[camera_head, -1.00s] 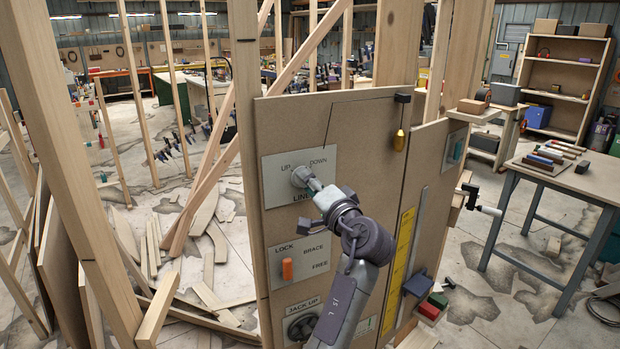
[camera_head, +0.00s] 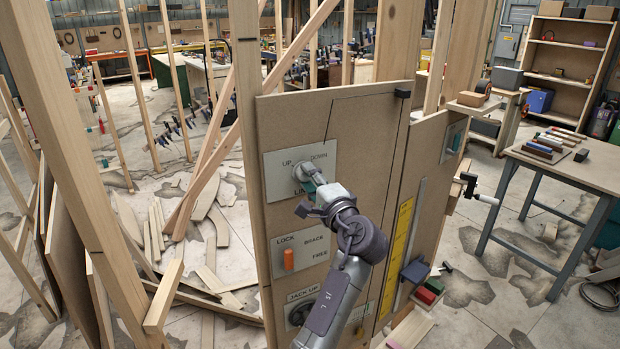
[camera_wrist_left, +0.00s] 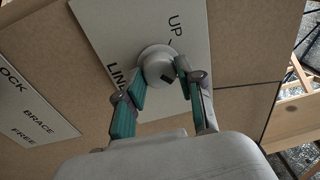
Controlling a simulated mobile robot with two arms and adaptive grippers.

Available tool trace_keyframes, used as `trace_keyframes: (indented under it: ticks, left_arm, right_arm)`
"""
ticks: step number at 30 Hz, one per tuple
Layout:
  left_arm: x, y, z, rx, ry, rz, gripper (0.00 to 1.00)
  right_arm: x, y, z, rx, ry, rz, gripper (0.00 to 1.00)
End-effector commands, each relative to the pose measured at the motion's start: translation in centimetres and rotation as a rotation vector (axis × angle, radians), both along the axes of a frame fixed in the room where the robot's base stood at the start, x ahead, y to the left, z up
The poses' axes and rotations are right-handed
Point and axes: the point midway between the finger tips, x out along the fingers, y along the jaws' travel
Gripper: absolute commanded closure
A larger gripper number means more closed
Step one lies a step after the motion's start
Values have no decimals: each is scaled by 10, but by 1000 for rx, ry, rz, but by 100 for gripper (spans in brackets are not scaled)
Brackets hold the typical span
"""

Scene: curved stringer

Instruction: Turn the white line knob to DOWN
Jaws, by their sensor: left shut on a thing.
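The round whitish line knob (camera_head: 305,170) sits on a pale plate (camera_head: 274,184) marked UP, DOWN and LINE, on the brown panel. In the left wrist view the knob (camera_wrist_left: 155,66) is between the two teal-padded fingers of my left gripper (camera_wrist_left: 161,82). In the head view my left gripper (camera_head: 312,181) is at the knob from the lower right, shut on it. A dark mark shows on the knob's face. I cannot tell which label it points to; DOWN is hidden in the wrist view. My right gripper is not in view.
Below are a brace plate with an orange lever (camera_head: 288,260) and a jack-up knob (camera_head: 301,312). A black block (camera_head: 402,93) juts from the panel's top right. A wooden post (camera_head: 75,170) stands left, a workbench (camera_head: 560,168) right. Wood scraps litter the left floor.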

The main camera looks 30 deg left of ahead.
Motion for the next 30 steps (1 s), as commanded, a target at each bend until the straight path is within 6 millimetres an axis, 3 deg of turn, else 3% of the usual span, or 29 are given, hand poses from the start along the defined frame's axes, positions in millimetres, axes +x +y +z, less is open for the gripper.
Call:
trace_keyframes:
  ticks: [7, 8, 12, 23, 30]
  left_arm:
    - [0, 0, 3, 6, -4, -1, 98]
    - [0, 0, 3, 6, -4, -1, 61]
    - [0, 0, 2, 4, -3, 0, 38]
    - [0, 0, 4, 1, -3, 1, 37]
    - [0, 0, 44, 2, -10, 0, 37]
  right_arm:
    - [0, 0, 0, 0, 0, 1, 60]
    - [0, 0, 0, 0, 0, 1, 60]
    - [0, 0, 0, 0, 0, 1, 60]
    - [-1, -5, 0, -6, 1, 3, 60]
    - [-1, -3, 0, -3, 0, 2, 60]
